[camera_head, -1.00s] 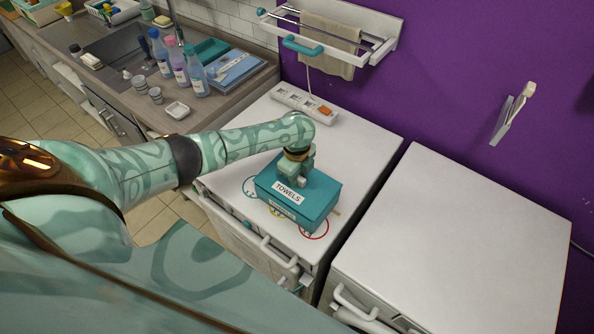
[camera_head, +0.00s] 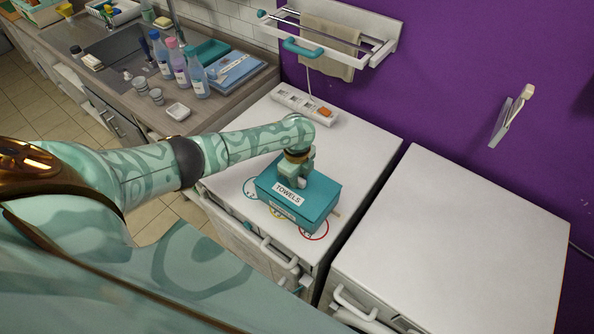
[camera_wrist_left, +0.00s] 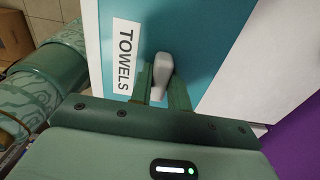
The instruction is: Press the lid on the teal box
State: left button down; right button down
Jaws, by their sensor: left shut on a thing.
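In the left wrist view the left gripper's fingers (camera_wrist_left: 160,88) stand on both sides of the knob, next to the TOWELS label. My right gripper is not in view.
Coloured circles, one red (camera_head: 315,230), are marked on the cabinet top (camera_head: 365,150) around the box. A white power strip (camera_head: 303,104) lies behind. A second white cabinet top (camera_head: 450,235) at the right is bare. A towel rack (camera_head: 340,38) hangs on the wall.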

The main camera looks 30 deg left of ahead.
pick_arm(q)
jog(key=shift+f+b, duration=0.4)
jog(key=shift+f, duration=0.15)
jog(key=c, duration=1.3)
grip_release()
jog(key=shift+o, duration=0.2)
notch_tip(320, 180, up, 16)
jog(key=p, duration=0.5)
jog(key=shift+r, duration=0.2)
